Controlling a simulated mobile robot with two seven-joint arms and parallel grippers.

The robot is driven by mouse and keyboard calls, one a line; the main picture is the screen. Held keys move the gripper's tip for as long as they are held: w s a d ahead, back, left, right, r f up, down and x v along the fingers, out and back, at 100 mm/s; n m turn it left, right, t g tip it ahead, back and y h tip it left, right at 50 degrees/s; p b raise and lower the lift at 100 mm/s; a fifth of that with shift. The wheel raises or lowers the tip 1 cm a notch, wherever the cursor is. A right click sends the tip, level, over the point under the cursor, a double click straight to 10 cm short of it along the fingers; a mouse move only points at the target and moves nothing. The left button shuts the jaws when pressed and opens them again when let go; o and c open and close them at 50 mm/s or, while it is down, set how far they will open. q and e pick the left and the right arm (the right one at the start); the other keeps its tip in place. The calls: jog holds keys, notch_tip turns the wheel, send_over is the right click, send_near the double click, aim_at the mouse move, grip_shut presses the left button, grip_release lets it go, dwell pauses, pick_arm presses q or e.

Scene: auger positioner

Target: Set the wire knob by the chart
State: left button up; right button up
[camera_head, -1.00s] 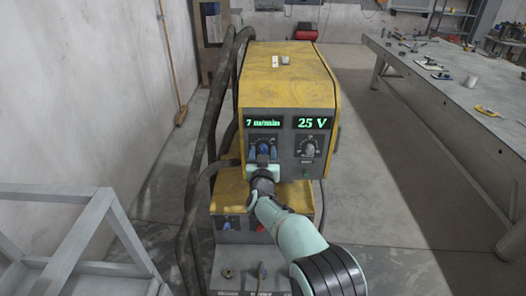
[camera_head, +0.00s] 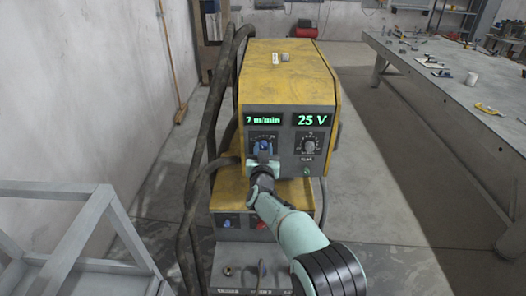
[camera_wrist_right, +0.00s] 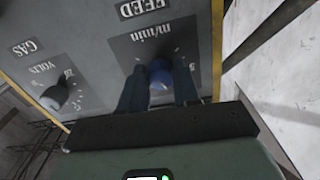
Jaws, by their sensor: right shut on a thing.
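The yellow and grey welding machine (camera_head: 285,75) faces me with two green displays: 7 m/min at left and 25 V at right. The blue wire knob (camera_head: 264,145) sits under the 7 m/min display. My right gripper (camera_head: 263,155) is shut on this knob. In the right wrist view the panel appears upside down, and the blue knob (camera_wrist_right: 160,75) stands between the two dark fingers under the FEED lettering. The grey voltage knob (camera_head: 309,146) is at right, apart from the gripper. My left gripper is out of view. No chart can be made out.
Thick dark hoses (camera_head: 203,130) run down the machine's left side. A grey metal frame (camera_head: 60,235) stands at the lower left. A long workbench (camera_head: 450,85) with tools is at right. The floor between machine and bench is clear.

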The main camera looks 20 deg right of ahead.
jog(key=m+b, duration=0.3)
jog(key=m, duration=0.2)
jog(key=shift+m, duration=0.4)
jog(key=m+b, duration=0.2)
jog(key=m, duration=0.1)
jog(key=shift+m, duration=0.3)
pick_arm(q)
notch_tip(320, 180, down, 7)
jog(key=b, duration=0.2)
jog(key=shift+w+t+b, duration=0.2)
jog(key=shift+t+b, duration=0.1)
jog(key=shift+b, duration=0.05)
pick_arm(e)
jog(key=shift+m, duration=2.3)
jog(key=shift+r, duration=0.1)
jog(key=o, duration=1.1)
jog(key=shift+c, duration=0.2)
pick_arm(q)
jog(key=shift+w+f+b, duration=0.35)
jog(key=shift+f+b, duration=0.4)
jog(key=shift+b, duration=0.1)
pick_arm(e)
jog(key=v, duration=1.3)
jog(key=shift+s, duration=0.2)
